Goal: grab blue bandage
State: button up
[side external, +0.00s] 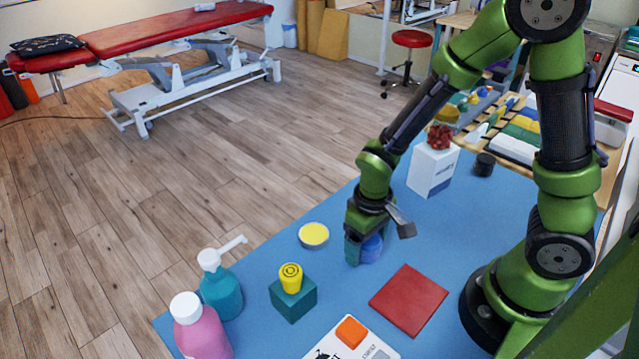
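The blue bandage (372,247) looks like a small blue roll on the blue tabletop, right of the middle of the side view. My gripper (361,254) points down at it, with a finger along the bandage's left side. The gripper's lower part hides some of the bandage. The far finger is not clear, so I cannot tell whether the fingers press on the roll or only stand around it. The bandage appears to rest on the table.
A red square pad (409,300) lies right of the gripper, and a yellow-topped disc (314,235) left. A teal block (293,298) bears a yellow roll (290,278). Teal (221,292) and pink (200,330) bottles stand front left. A white box (432,170) stands behind.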

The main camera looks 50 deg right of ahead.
jog(key=c, duration=1)
jog(key=shift+r, duration=0.1)
